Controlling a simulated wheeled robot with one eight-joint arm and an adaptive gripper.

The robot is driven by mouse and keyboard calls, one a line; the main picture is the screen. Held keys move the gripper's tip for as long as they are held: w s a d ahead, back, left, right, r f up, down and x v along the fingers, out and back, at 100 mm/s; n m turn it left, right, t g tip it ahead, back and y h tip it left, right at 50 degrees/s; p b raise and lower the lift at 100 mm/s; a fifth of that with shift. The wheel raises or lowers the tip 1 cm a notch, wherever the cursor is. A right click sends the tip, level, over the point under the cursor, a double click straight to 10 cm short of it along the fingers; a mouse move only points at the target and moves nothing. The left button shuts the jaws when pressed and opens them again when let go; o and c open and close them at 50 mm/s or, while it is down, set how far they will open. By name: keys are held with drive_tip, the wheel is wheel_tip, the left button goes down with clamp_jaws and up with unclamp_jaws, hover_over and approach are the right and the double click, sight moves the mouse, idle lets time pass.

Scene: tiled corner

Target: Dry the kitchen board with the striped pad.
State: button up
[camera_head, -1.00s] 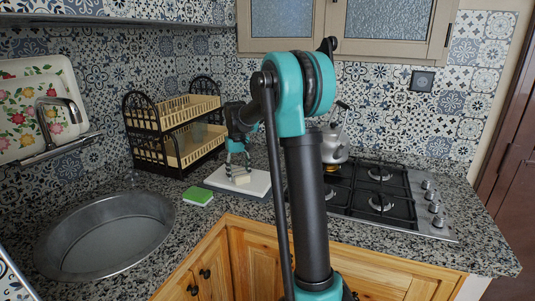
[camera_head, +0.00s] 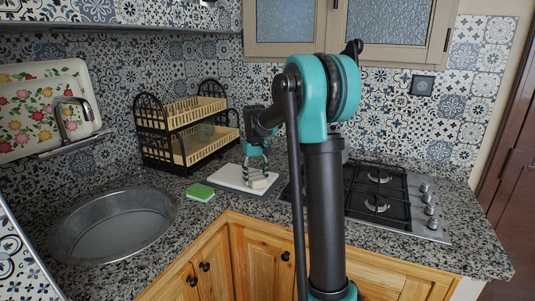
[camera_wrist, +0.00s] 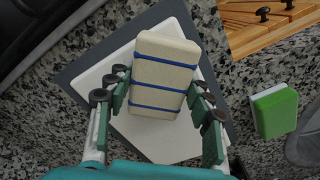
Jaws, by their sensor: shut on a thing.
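The striped pad (camera_wrist: 163,75) is a cream block with blue bands. My gripper (camera_wrist: 160,88) is shut on it, with a finger on each side in the wrist view. The kitchen board (camera_wrist: 172,150) is white and lies on a dark grey base (camera_wrist: 92,58). In the head view the pad (camera_head: 263,182) is at the right part of the board (camera_head: 229,175), under my gripper (camera_head: 256,171). I cannot tell whether the pad touches the board. The pad hides part of the board in the wrist view.
A green and white sponge (camera_head: 200,192) lies left of the board, beside the round sink (camera_head: 115,222). A two-tier rack (camera_head: 180,135) stands behind. The gas hob (camera_head: 385,195) is to the right. My arm hides part of the counter.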

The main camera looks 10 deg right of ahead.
drive_tip(key=shift+a+r, duration=0.1)
drive_tip(key=shift+r, duration=3.75)
drive_tip(key=shift+w, duration=0.1)
